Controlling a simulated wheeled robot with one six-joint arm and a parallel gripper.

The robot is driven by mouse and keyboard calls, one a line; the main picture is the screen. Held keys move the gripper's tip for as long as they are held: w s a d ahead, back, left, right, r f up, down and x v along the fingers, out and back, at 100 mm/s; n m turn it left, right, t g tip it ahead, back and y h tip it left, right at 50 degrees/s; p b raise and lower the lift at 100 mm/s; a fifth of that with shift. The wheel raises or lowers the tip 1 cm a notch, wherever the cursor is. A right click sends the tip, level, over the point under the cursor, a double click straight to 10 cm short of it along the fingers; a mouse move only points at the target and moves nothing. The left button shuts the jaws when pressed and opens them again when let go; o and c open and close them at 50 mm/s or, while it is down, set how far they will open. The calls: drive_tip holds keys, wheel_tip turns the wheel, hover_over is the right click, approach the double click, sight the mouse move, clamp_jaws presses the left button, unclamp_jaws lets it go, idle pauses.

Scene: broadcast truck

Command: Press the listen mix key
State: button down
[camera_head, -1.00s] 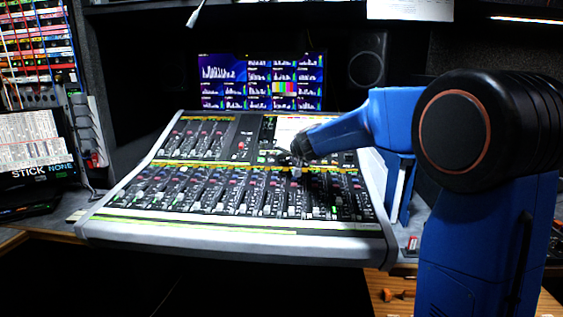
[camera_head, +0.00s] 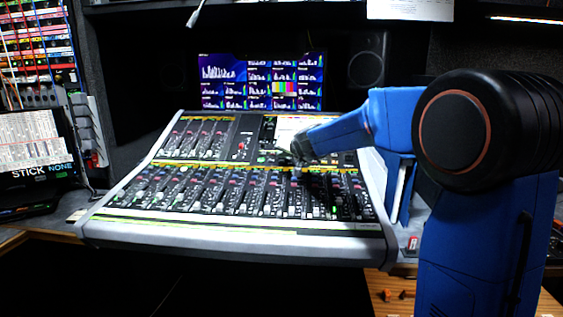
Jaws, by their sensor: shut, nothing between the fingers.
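The mixing console (camera_head: 240,237) stands on the desk, with rows of faders and small keys. I cannot make out which key is the listen mix key; the keys are too small to read. My gripper (camera_head: 292,160) is over the right-centre part of the console, near the band between the upper and lower panels. It is shut and empty, dark against the dark panel. My gripper and arm hide some of the console there, and I cannot tell whether the fingertips touch the surface.
A monitor (camera_head: 262,82) with several level graphs stands behind the console, beside a dark speaker (camera_head: 367,68). A patch bay (camera_head: 38,45) and a smaller screen (camera_head: 35,145) are at the left. Blue binders (camera_head: 402,190) stand right of the console, close to my arm.

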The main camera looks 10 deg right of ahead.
drive_tip(key=shift+f, duration=0.1)
idle(0.4)
drive_tip(key=shift+w+f, duration=0.15)
drive_tip(key=shift+f, duration=0.15)
drive_tip(key=shift+w+f, duration=0.15)
drive_tip(key=shift+f, duration=0.25)
idle(0.8)
drive_tip(key=shift+r, duration=0.1)
drive_tip(key=shift+s+r, duration=0.3)
drive_tip(key=shift+r, duration=0.35)
idle(0.3)
drive_tip(key=shift+s+a+r, duration=0.1)
drive_tip(key=shift+s+r, duration=0.2)
drive_tip(key=shift+r, duration=0.45)
drive_tip(key=shift+s+a+r, duration=0.15)
drive_tip(key=shift+s+r, duration=0.2)
drive_tip(key=shift+r, duration=0.45)
drive_tip(key=shift+s+a+r, duration=0.1)
drive_tip(key=shift+s+r, duration=0.2)
drive_tip(key=shift+r, duration=0.45)
